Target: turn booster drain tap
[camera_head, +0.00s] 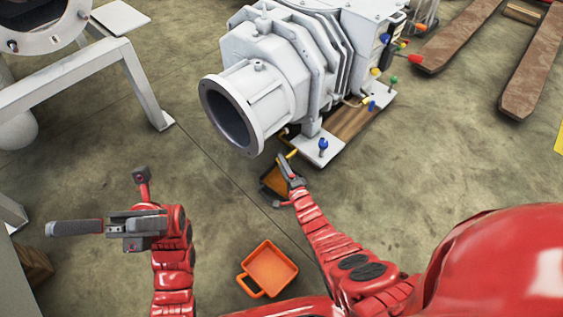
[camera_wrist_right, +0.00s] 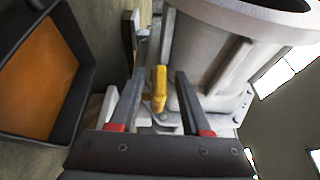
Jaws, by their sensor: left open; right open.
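The grey vacuum booster (camera_head: 270,70) stands with its round flange opening facing the lower left. The yellow drain tap (camera_head: 292,153) is low under it, partly hidden by my right gripper (camera_head: 287,166). In the right wrist view the yellow tap (camera_wrist_right: 159,82) stands upright between the two spread fingers of my right gripper (camera_wrist_right: 157,88), with gaps visible on both sides. That gripper is open and holds nothing. My left gripper (camera_head: 66,228) is open and empty over bare floor at the left, pointing left, its fingers seen nearly edge-on.
A dark-rimmed tray with an orange inside (camera_head: 274,182) lies below the tap; it also shows in the right wrist view (camera_wrist_right: 84,97). An orange dustpan-like tray (camera_head: 268,268) lies nearer me. A blue-topped levelling foot (camera_head: 323,147) stands right of the tap. Pallet-like beams (camera_head: 455,40) lie upper right.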

